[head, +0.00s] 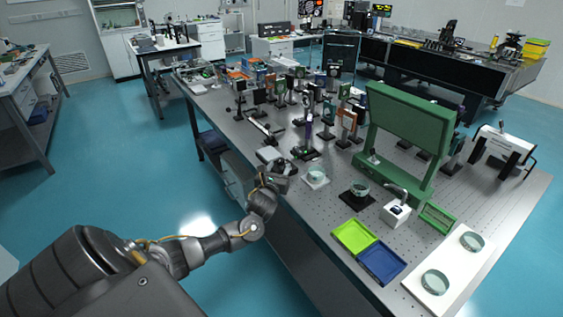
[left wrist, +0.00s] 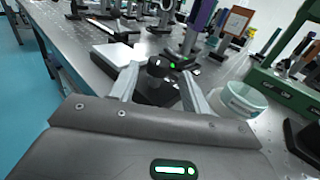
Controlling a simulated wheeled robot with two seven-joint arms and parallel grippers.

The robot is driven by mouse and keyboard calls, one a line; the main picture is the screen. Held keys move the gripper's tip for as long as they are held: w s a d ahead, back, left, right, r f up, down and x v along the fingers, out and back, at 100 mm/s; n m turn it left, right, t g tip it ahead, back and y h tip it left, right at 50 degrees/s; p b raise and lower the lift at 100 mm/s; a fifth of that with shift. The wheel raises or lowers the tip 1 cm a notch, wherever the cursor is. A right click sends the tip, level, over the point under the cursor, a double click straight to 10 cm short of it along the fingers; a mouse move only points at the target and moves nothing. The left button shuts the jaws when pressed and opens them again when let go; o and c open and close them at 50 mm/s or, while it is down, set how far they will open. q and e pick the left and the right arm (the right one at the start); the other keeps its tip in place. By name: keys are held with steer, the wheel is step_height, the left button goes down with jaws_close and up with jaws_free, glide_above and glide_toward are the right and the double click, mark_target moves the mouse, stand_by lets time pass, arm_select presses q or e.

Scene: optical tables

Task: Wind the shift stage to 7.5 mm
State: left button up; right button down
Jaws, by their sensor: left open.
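My left gripper (head: 277,175) is at the near left edge of the optical table. In the left wrist view its two fingers (left wrist: 160,78) are apart. A round dark knob (left wrist: 157,66) shows between the fingertips, with a black body around and below it. This looks like the shift stage's knob; I cannot tell whether either finger touches it. A small green light (left wrist: 172,65) shows just right of the knob. In the head view the gripper covers most of this device. No millimetre reading is legible. My right gripper is in neither view.
A glass dish (head: 316,174) on a white base stands just right of the gripper. A pale flat block (left wrist: 116,55) lies left of the knob. Several posts with optics stand behind. A green frame (head: 410,125), green tray (head: 353,236) and blue tray (head: 382,262) are farther right.

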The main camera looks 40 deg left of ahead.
mark_target(280, 163)
arm_select(q)
steer(key=x, duration=0.3)
steer(key=shift+a+r, duration=0.1)
steer(key=shift+a, duration=0.1)
steer(key=shift+w+a, duration=0.1)
steer(key=shift+w, duration=0.35)
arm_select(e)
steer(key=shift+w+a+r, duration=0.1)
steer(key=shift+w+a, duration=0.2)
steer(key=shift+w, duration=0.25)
arm_select(q)
steer(key=c, duration=1)
steer(key=shift+o, duration=0.2)
steer(key=shift+m+h, duration=0.3)
steer(key=shift+h, duration=0.2)
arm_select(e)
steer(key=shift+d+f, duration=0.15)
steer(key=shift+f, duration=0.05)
